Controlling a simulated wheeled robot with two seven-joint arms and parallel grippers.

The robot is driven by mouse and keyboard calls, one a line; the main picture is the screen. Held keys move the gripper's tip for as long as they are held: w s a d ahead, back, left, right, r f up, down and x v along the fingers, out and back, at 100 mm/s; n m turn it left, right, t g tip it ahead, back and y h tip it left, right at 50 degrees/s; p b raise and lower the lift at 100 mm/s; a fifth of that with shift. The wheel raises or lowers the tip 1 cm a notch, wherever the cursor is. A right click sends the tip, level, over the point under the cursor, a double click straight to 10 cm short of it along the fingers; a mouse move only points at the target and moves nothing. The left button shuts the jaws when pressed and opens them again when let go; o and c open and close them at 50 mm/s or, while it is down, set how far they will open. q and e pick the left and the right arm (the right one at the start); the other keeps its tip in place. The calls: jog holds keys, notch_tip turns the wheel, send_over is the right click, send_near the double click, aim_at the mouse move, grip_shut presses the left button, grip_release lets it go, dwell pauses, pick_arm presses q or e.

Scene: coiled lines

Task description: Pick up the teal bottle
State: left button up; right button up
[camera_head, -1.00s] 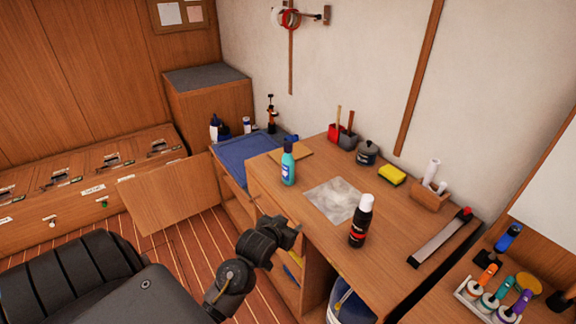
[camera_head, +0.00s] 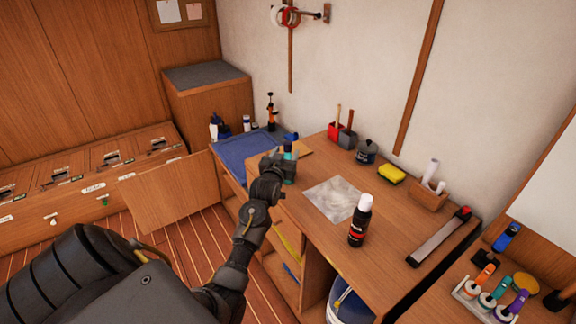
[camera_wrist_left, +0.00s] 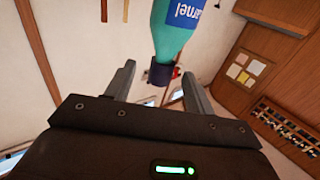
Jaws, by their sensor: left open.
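The teal bottle (camera_wrist_left: 177,28) with a blue label and dark cap shows upside down in the left wrist view. Its cap lies between the open fingertips of my left gripper (camera_wrist_left: 158,80), and the body extends past them. I cannot tell whether the fingers touch it. In the head view my left gripper (camera_head: 284,167) is over the near left part of the wooden worktop (camera_head: 320,235) and hides most of the bottle, with only a little teal (camera_head: 288,148) showing. My right gripper is out of view.
A black bottle with a white cap (camera_head: 359,222) stands right of a grey sheet (camera_head: 332,198). A dark pot (camera_head: 367,152), a yellow sponge (camera_head: 391,174) and a wooden holder (camera_head: 428,195) line the back. A blue mat (camera_head: 243,155) lies to the left.

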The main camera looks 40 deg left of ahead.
aim_at(289, 144)
pick_arm(q)
jog(key=shift+w+a, duration=0.2)
jog(key=shift+w, duration=0.1)
jog(key=shift+w+a+r+p, duration=0.2)
jog(key=shift+w+r+p, duration=0.1)
jog(key=shift+w+p, duration=0.1)
jog(key=p+x, duration=0.1)
jog(key=x, duration=0.3)
jog(key=shift+a+f, duration=0.1)
jog(key=shift+f, duration=0.05)
grip_shut()
